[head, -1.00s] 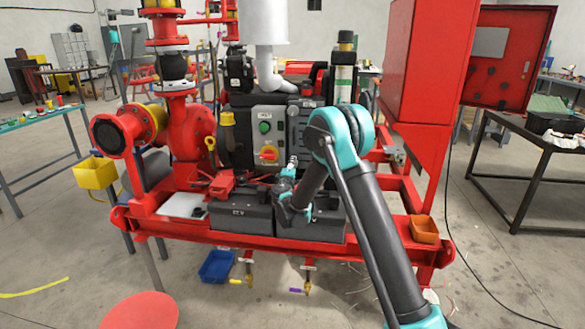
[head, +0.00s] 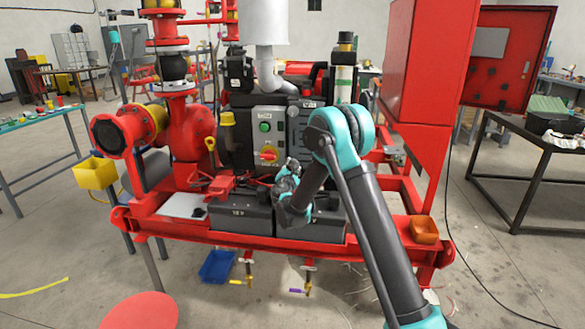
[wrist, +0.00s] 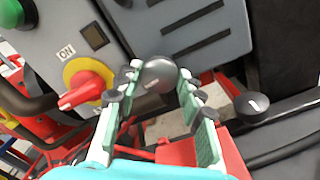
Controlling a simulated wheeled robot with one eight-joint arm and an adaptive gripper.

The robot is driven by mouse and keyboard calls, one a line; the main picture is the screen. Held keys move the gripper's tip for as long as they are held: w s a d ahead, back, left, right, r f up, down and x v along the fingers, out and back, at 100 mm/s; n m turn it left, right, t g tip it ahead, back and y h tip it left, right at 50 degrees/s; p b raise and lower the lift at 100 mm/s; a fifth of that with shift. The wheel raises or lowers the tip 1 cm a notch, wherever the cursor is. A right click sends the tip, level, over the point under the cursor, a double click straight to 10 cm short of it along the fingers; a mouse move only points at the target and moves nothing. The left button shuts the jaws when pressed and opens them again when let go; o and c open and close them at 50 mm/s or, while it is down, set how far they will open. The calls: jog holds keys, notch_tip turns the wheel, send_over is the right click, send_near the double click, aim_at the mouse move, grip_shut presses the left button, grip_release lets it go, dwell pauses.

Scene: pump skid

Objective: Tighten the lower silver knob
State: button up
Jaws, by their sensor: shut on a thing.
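A round silver-grey knob (wrist: 158,74) with a pale line on its face sits between the two fingers of my gripper (wrist: 160,100) in the wrist view. The green-padded fingers are shut on it, one on each side. I cannot tell for certain which of the two is the lower one. In the head view, my gripper (head: 289,168) is at the front of the machine, just right of the control box; the knobs are too small or hidden there.
A grey control box (head: 268,138) with a green button and a red-on-yellow rotary switch (wrist: 84,88) is close on the left. Dark battery boxes (head: 240,213) stand below on the red skid frame (head: 200,236). A red cabinet (head: 428,60) rises on the right.

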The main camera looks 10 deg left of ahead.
jog(key=n, duration=1.5)
jog(key=shift+a, duration=0.1)
jog(key=shift+n, duration=0.3)
jog(key=o, duration=1.2)
jog(key=shift+c, duration=0.2)
jog(key=s, duration=1.2)
jog(key=shift+a, duration=0.2)
